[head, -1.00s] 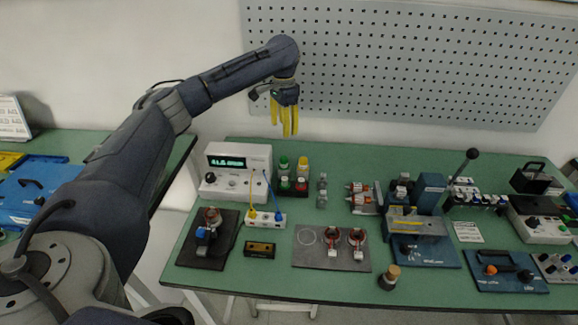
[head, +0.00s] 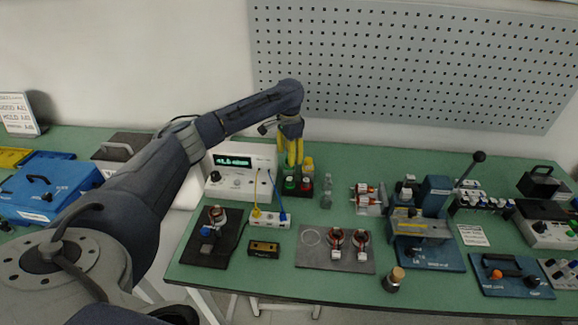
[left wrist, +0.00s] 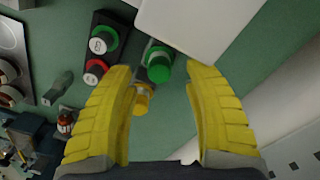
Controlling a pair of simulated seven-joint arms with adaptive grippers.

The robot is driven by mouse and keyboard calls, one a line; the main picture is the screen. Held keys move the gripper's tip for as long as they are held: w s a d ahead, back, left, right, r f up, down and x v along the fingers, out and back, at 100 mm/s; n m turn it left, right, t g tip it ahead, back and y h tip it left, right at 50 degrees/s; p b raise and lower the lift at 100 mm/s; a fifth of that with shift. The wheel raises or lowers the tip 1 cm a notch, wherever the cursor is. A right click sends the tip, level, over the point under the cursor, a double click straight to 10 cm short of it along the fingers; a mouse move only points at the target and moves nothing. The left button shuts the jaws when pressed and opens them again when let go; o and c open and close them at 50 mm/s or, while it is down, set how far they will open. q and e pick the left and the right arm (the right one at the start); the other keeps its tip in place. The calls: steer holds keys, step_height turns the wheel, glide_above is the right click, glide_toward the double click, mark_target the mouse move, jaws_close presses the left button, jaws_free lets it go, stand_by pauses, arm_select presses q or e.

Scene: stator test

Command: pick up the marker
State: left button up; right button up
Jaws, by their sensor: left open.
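Two upright capped pieces stand in a holder; I cannot tell for certain which is the marker. The green-capped one (left wrist: 158,66) and the yellow-capped one (left wrist: 142,100) both show between my fingers in the left wrist view. In the head view the yellow one (head: 308,164) shows just right of my left gripper (head: 291,158), which hides the green one. My left gripper has yellow fingers, points down and is open. It is empty, above and around the green cap, with no contact visible. My right gripper is not in view.
A black box with green and red buttons (head: 305,186) stands just in front of the capped pieces. A pegboard (head: 420,60) hangs behind. The table's (head: 300,277) front strip is clear.

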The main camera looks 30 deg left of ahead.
arm_select(q)
steer(key=shift+f, duration=1.55)
steer(key=shift+c, duration=0.5)
jaws_close()
